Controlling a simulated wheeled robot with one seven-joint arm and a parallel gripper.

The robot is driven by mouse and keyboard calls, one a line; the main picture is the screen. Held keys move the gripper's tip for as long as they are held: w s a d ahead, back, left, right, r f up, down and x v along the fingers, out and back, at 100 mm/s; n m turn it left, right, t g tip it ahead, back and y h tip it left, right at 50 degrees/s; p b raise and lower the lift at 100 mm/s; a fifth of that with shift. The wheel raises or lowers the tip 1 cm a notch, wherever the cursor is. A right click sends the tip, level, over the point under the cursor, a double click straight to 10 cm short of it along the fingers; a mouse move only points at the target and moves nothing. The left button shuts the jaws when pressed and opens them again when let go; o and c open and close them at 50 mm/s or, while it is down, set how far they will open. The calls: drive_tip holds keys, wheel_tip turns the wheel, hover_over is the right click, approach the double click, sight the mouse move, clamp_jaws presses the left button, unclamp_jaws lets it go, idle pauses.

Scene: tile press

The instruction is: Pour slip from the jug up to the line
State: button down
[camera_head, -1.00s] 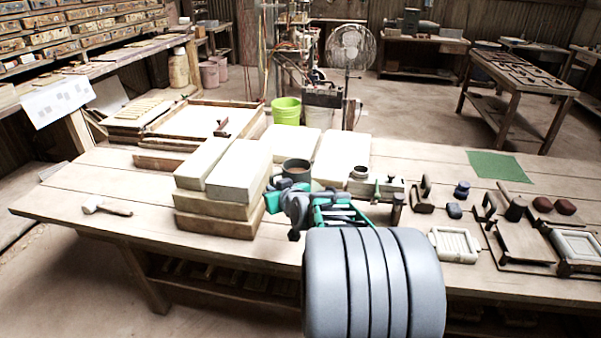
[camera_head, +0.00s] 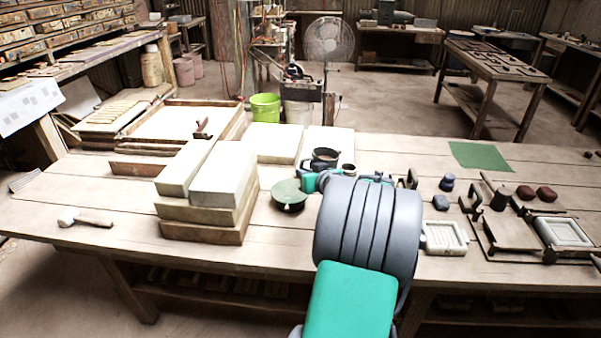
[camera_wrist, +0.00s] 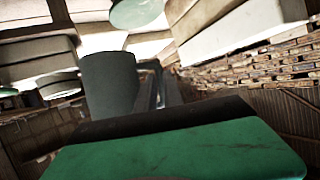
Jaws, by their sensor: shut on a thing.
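The jug (camera_head: 325,155) is a dark grey round vessel with brownish slip showing in its open top. It is in the middle of the head view, at the end of my arm. My gripper (camera_head: 322,180) is shut on it, mostly hidden behind my grey wrist. In the wrist view a dark grey cylinder (camera_wrist: 110,85), seemingly the jug, stands before my gripper. A small pot with a pale rim (camera_head: 348,169) is just right of the jug; I cannot tell whether they touch. No fill line is visible. I see no stream, and the jug's tilt is unclear.
A dark green round vessel (camera_head: 288,196) stands on the table left of my gripper. Stacked pale slabs (camera_head: 222,175) rise farther left. A white tile mould (camera_head: 444,237), dark stones (camera_head: 447,183) and a green mat (camera_head: 479,156) lie to the right. The front left table has a hammer (camera_head: 85,217).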

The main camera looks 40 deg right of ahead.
drive_tip(key=d+p, duration=0.1)
drive_tip(key=d+r+m+y+p, duration=0.1)
drive_tip(key=p, duration=0.1)
drive_tip(key=shift+s+d+r, duration=0.1)
drive_tip(key=shift+s+r, duration=0.1)
drive_tip(key=shift+s, duration=0.15)
drive_tip(key=shift+d+r+m+t+y+p, duration=0.1)
drive_tip(key=shift+r+m+t+y+p, duration=0.25)
drive_tip(key=shift+m+p, duration=0.55)
drive_tip(key=shift+r+p, duration=0.25)
drive_tip(key=shift+p, duration=0.55)
